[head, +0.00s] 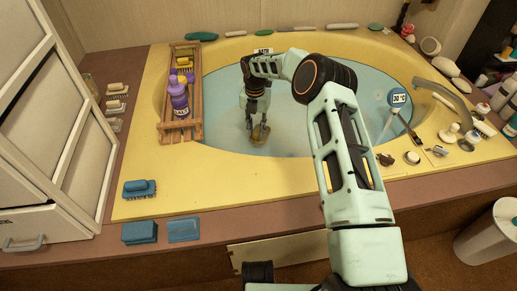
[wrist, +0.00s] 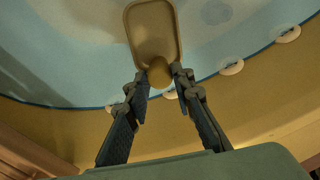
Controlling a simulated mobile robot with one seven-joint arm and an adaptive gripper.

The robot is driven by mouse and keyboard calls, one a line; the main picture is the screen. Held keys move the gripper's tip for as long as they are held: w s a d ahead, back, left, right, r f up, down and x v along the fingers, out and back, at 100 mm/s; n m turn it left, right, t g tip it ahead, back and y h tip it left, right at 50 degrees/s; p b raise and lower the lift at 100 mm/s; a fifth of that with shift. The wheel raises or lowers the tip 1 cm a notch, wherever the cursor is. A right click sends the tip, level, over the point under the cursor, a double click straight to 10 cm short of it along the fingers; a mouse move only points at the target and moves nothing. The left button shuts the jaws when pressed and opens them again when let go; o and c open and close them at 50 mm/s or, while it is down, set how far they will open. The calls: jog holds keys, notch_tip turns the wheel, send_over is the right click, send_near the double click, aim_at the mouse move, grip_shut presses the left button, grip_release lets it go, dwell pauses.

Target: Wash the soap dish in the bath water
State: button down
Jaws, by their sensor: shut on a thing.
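My gripper (head: 256,101) points down over the bath water (head: 300,126) near the left side of the tub. It is shut on the soap dish (head: 261,132), a small tan-brown dish. In the wrist view the soap dish (wrist: 152,32) is a rounded rectangular tray with a raised rim and a knob-like end. My fingers (wrist: 160,80) grip that knob-like end. The tray reaches out beyond the fingertips over the pale blue water. I cannot tell whether the dish touches the water or hangs just above it.
A wooden rack (head: 166,130) with a purple bottle (head: 178,97) stands on the tub's left rim. A blue brush (head: 139,188) lies on the front left rim. A faucet (head: 446,98) and a floating thermometer (head: 398,97) are at the right. Open water lies right of my gripper.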

notch_tip(320, 180, up, 12)
jog(key=p, duration=0.6)
jog(key=shift+r+p, duration=0.15)
jog(key=shift+p, duration=0.25)
dwell(0.3)
